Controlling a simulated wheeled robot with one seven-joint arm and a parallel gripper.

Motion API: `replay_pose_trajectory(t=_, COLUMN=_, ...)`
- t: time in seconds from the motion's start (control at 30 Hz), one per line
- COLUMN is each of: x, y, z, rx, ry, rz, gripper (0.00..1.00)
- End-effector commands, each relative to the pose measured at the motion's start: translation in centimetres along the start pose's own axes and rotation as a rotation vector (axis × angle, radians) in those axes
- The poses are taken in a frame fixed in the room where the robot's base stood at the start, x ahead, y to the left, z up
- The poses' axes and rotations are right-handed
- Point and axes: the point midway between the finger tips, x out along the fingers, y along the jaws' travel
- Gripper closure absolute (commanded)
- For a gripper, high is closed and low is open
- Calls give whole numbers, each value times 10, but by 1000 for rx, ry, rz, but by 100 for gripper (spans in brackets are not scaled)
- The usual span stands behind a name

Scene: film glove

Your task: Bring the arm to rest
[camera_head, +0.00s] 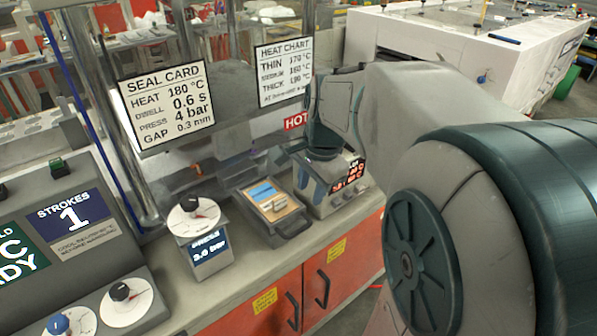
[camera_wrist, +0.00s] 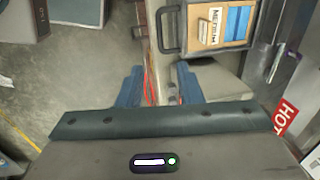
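My gripper (camera_wrist: 158,86) shows in the wrist view with its two blue fingers spread apart and nothing between them. It hangs above the front edge of the counter, with the floor below to the left. In the head view my arm reaches in from the right, and its end hangs over the heater unit with red digits (camera_head: 350,178). The arm covers part of the unit and the red HOT sign (camera_head: 295,121), which also shows in the wrist view (camera_wrist: 286,117).
A handled tray (camera_head: 293,224) holds blue film and a small block; the block reads MEDIUM in the wrist view (camera_wrist: 210,27). A press dial (camera_head: 194,215) stands left of it. A seal card (camera_head: 167,103) and heat chart (camera_head: 284,72) hang behind. A control panel (camera_head: 75,245) is at left.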

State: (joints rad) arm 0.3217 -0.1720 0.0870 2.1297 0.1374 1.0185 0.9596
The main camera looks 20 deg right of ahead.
Motion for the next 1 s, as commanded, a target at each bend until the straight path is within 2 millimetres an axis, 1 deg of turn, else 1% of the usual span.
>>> replay_pose_trajectory(t=0.4, x=-1, y=0, z=0, rx=-2, ry=0, rz=0, gripper=67)
replay_pose_trajectory(t=0.47, x=-1, y=1, z=2, rx=-22, ry=2, rz=0, gripper=67)
replay_pose_trajectory(t=0.53, x=0, y=6, z=9, rx=-87, ry=8, rz=0, gripper=67)
replay_pose_trajectory(t=0.57, x=0, y=9, z=13, rx=-130, ry=13, rz=0, gripper=67)
replay_pose_trajectory(t=0.67, x=2, y=23, z=31, rx=-338, ry=30, rz=0, gripper=67)
replay_pose_trajectory(t=0.8, x=7, y=50, z=57, rx=-693, ry=58, rz=2, gripper=67)
replay_pose_trajectory(t=0.9, x=12, y=67, z=72, rx=-922, ry=75, rz=3, gripper=67)
replay_pose_trajectory(t=1.0, x=17, y=81, z=81, rx=-1096, ry=87, rz=5, gripper=67)
